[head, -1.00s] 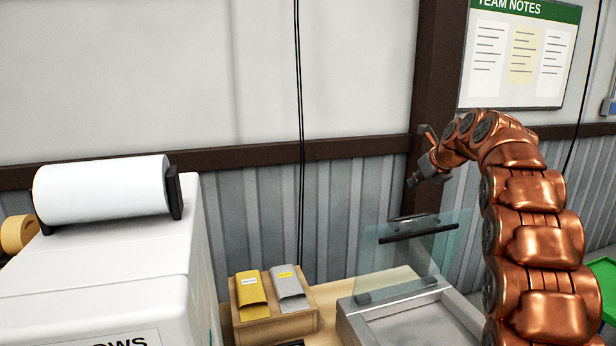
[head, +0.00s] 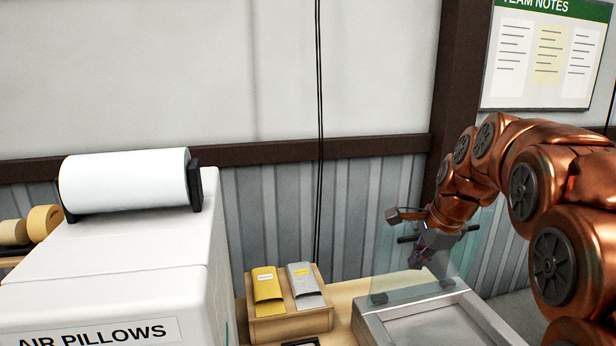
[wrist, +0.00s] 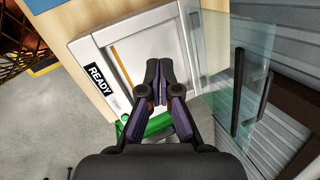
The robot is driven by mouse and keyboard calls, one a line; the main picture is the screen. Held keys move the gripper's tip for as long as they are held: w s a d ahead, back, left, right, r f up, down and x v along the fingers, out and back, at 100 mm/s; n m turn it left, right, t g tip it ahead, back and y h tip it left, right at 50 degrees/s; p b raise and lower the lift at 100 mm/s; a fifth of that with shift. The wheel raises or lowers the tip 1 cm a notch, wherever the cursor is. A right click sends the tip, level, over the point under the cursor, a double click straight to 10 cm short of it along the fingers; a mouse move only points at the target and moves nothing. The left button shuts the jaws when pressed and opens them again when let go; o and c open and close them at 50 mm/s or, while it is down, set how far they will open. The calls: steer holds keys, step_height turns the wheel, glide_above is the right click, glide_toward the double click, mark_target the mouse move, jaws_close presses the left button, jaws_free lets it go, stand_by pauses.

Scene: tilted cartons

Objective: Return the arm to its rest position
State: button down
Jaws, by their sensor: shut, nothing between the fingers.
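My gripper (head: 418,262) is at the end of the copper arm, at the right of the head view, in front of the clear panel. In the wrist view my gripper (wrist: 158,64) has its dark fingers together with nothing between them. It hangs over the light-framed tray (wrist: 104,38), which carries a READY label. The same tray (head: 480,305) shows at the lower right of the head view, partly cut off by the frame edge. I cannot tell the exact height of my gripper above it.
A clear panel with a dark handle (wrist: 237,104) stands upright close beside my gripper. A wooden holder (head: 290,325) with yellow and grey packs sits left of the tray. The white AIR PILLOWS machine (head: 120,270) with a white roll (head: 125,180) fills the left. A wall stands behind.

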steer(key=s+a+f+n+g, duration=0.1)
steer(key=s+f+n, duration=0.3)
steer(key=s, duration=0.8)
steer(key=s+a+f+n+g+h, duration=0.1)
steer(key=s+f+n+g, duration=0.1)
steer(key=s+f+n, duration=0.3)
steer(key=s+a+f+n+g, duration=0.2)
steer(key=s+f+n, duration=0.3)
steer(key=s, duration=1.3)
steer(key=n+b, duration=0.1)
steer(key=n, duration=0.3)
steer(key=shift+s+g+h, duration=0.3)
steer(key=shift+s+h, duration=0.1)
